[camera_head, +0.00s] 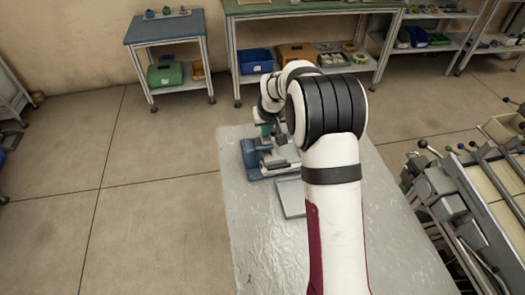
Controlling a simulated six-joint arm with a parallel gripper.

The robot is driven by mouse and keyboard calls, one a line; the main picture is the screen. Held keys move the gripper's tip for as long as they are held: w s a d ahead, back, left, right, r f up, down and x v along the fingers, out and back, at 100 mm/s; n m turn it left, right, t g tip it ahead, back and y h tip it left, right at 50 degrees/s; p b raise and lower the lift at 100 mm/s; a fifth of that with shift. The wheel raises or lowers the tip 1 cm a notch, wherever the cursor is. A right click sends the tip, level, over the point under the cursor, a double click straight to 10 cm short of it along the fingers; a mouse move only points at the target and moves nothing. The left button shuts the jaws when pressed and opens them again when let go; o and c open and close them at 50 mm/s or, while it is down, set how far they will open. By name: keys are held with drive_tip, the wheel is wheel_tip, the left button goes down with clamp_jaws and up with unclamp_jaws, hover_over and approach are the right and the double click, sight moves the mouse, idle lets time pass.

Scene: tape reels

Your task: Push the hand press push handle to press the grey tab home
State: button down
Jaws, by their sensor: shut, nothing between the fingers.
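The hand press (257,153) is a small blue device at the far left of the work table, with light grey parts on its right side. My gripper (268,131) is over the press, pointing down, shut and empty. The gripper is small in this view and partly merges with the dark parts around it. I cannot tell whether it touches the push handle. The push handle and the grey tab cannot be made out clearly.
The press stands on a pale, shiny table (255,230). A flat grey tray (292,198) lies nearer, partly behind my arm. The table's left front is bare. A machine with rails (470,200) stands to the right. Benches with bins (165,74) line the wall.

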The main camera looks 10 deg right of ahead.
wheel_tip(320, 180, up, 7)
drive_tip(key=shift+f, duration=0.1)
idle(0.3)
drive_tip(key=s+a+r+m+g, duration=0.1)
drive_tip(key=s+a+r, duration=0.15)
drive_tip(key=s, duration=0.75)
drive_tip(key=s+a+r+m+g, duration=0.15)
drive_tip(key=s+r, duration=0.25)
drive_tip(key=s, duration=0.7)
drive_tip(key=s+a+f+m+g+y, duration=0.1)
drive_tip(key=s, duration=0.9)
drive_tip(key=s+a+f+m+g, duration=0.1)
drive_tip(key=s+f+m, duration=0.1)
drive_tip(key=s, duration=0.8)
drive_tip(key=shift+s+a+f+y, duration=0.15)
drive_tip(key=shift+s+f+y, duration=0.15)
drive_tip(key=shift+y, duration=0.1)
